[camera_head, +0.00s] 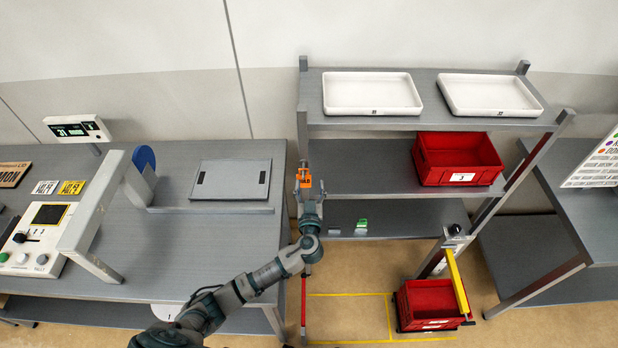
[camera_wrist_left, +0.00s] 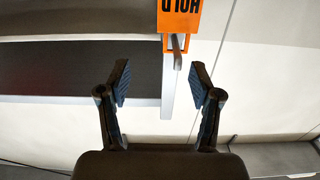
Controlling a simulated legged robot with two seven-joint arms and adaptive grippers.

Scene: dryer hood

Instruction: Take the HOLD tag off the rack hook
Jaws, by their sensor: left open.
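The orange HOLD tag (camera_wrist_left: 180,17) hangs at the top of the left wrist view, its black lettering upside down and its upper part cut off. A metal hook (camera_wrist_left: 178,46) on the rack post shows at the tag's lower edge. My left gripper (camera_wrist_left: 161,82) is open with nothing between its fingers, and the tag lies ahead of the fingertips, apart from them. In the head view the tag (camera_head: 304,173) is a small orange patch at the rack's left post, just beyond my left gripper (camera_head: 306,188). My right gripper is not in view.
The rack holds two white trays (camera_head: 372,94) on top and a red bin (camera_head: 457,158) on the middle shelf. A grey workbench (camera_head: 225,235) stands left of the post, with a flat panel (camera_head: 232,180) on it. Another red bin (camera_head: 430,304) sits low at right.

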